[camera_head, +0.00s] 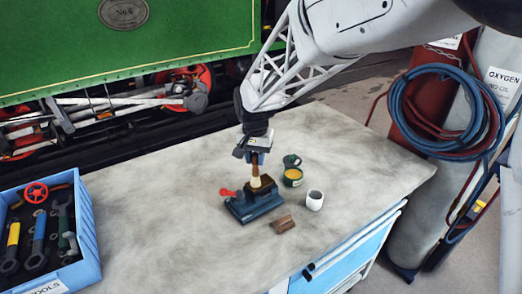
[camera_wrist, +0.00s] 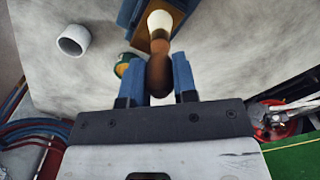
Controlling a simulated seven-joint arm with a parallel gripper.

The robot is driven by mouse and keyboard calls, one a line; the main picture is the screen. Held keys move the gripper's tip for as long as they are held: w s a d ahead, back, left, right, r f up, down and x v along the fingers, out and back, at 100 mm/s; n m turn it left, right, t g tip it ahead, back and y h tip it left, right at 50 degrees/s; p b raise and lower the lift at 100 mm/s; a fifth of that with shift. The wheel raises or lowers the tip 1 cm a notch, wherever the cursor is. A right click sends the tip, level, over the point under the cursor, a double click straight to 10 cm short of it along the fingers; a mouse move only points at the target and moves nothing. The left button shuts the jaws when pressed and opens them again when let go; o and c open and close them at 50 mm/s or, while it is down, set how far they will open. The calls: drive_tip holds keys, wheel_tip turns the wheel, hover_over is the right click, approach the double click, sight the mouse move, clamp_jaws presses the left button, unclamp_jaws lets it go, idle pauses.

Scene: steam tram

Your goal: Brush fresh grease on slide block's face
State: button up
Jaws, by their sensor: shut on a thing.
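My gripper (camera_head: 257,157) points down over the workbench, shut on the brown handle of a brush. In the wrist view the handle (camera_wrist: 160,78) sits between the blue fingers. The brush's pale bristles (camera_head: 256,181) point down at the brown slide block (camera_head: 266,186); in the wrist view the bristles (camera_wrist: 160,20) overlap the block (camera_wrist: 178,20). I cannot tell whether they touch its face. The block sits in a blue vise (camera_head: 254,207) with a red handle (camera_head: 227,193). An open green tin of yellow grease (camera_head: 292,178) stands to the right, partly hidden in the wrist view (camera_wrist: 122,67).
A white cup (camera_head: 315,201) stands right of the vise, and a small brown block (camera_head: 284,224) lies in front. A dark green round thing (camera_head: 292,160) is behind the tin. A blue tool crate (camera_head: 87,236) is at the left. The bench (camera_head: 170,225) between is clear.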

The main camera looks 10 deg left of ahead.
drive_tip(key=shift+w+d, duration=0.1)
drive_tip(key=shift+w+d, duration=0.5)
drive_tip(key=shift+w, duration=0.05)
drive_tip(key=shift+w+d, duration=0.15)
idle(0.4)
drive_tip(key=shift+w+d, duration=0.45)
drive_tip(key=shift+w, duration=0.1)
drive_tip(key=shift+w+d, duration=0.15)
idle(0.3)
drive_tip(key=shift+w+d, duration=0.5)
drive_tip(key=shift+w, duration=0.05)
drive_tip(key=shift+s+a, duration=0.1)
drive_tip(key=shift+a, duration=0.05)
idle(0.7)
drive_tip(key=shift+s+a, duration=0.5)
drive_tip(key=shift+s, duration=0.1)
